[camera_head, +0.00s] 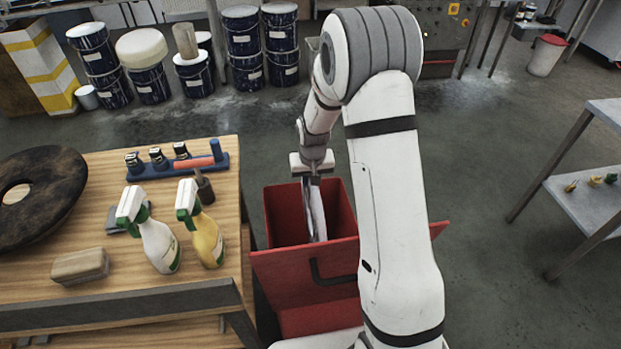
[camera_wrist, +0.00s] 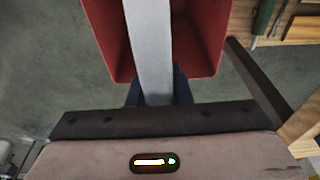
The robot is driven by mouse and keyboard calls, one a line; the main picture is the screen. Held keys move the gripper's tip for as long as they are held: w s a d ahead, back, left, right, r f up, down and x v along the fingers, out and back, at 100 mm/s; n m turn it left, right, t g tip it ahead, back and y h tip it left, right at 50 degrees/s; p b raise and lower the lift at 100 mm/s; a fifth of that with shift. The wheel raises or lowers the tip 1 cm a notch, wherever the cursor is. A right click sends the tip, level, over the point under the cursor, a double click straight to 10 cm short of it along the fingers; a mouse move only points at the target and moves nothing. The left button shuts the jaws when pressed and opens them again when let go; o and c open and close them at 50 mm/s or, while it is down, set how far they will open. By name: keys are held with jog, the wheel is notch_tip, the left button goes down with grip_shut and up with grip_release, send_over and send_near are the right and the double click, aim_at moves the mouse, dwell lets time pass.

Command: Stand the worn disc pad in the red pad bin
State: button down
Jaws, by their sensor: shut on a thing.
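The worn disc pad (camera_head: 317,212) shows nearly edge-on as a thin, pale, upright slab in the head view. My gripper (camera_head: 313,181) is shut on its upper part, over the mouth of the red pad bin (camera_head: 285,265). The pad's lower part reaches down inside the bin's opening, and its lowest edge is hidden or meets the front rim. In the wrist view the pad (camera_wrist: 148,45) is a light grey strip running from my gripper (camera_wrist: 157,92) between the red bin walls (camera_wrist: 202,40). I cannot tell whether it touches the bin's floor.
A wooden bench (camera_head: 105,240) stands left of the bin, with a dark holed disc (camera_head: 45,215), two spray bottles (camera_head: 155,240), a tan block (camera_head: 80,266) and a blue tool rack (camera_head: 175,165). Drums (camera_head: 243,50) line the back.

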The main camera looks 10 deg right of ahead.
jog(key=shift+f, duration=0.2)
jog(key=c, duration=1.2)
grip_release()
jog(key=shift+c, duration=0.2)
jog(key=r, duration=0.2)
jog(key=s+r, duration=0.1)
jog(key=r, duration=0.4)
jog(key=shift+s+r, duration=0.15)
jog(key=shift+r, duration=0.2)
